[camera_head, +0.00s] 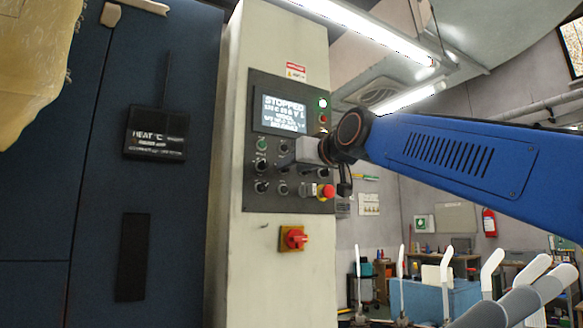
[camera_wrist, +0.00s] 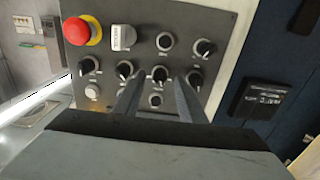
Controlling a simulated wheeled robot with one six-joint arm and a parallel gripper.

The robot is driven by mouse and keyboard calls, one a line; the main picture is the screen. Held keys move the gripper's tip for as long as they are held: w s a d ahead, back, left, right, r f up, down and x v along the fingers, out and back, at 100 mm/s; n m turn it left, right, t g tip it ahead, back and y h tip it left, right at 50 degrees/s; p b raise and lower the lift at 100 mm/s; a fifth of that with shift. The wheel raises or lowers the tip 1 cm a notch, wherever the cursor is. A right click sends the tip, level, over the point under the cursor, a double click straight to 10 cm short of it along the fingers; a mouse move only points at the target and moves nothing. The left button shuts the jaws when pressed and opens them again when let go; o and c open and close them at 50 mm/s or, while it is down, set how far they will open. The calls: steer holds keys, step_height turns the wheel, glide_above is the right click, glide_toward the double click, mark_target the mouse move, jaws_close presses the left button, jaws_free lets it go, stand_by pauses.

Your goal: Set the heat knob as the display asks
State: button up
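The display (camera_head: 283,113) on the grey control panel reads "STOPPED" at its top; its smaller lines are too blurred to read. My gripper (camera_head: 310,152) is in front of the panel below the display, its fingers hardly visible there. In the wrist view my gripper (camera_wrist: 158,84) is open, its two fingers apart on either side of a black knob (camera_wrist: 160,74) with a pale pointer. Gaps show between the fingers and this knob. More black knobs stand beside it, one at left (camera_wrist: 123,69) and one at right (camera_wrist: 195,78). Knob labels are unreadable, so I cannot tell which is heat.
A red emergency button (camera_wrist: 77,31) sits near the knobs. A red rotary switch (camera_head: 293,238) is lower on the cream column. A black plate marked "HEAT °C" (camera_head: 156,134) is on the blue cabinet at left. White upright forms (camera_head: 401,265) stand at lower right.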

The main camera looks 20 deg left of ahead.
steer(key=shift+w+a, duration=0.5)
steer(key=shift+a, duration=0.05)
jaws_close()
steer(key=shift+n, duration=3.9)
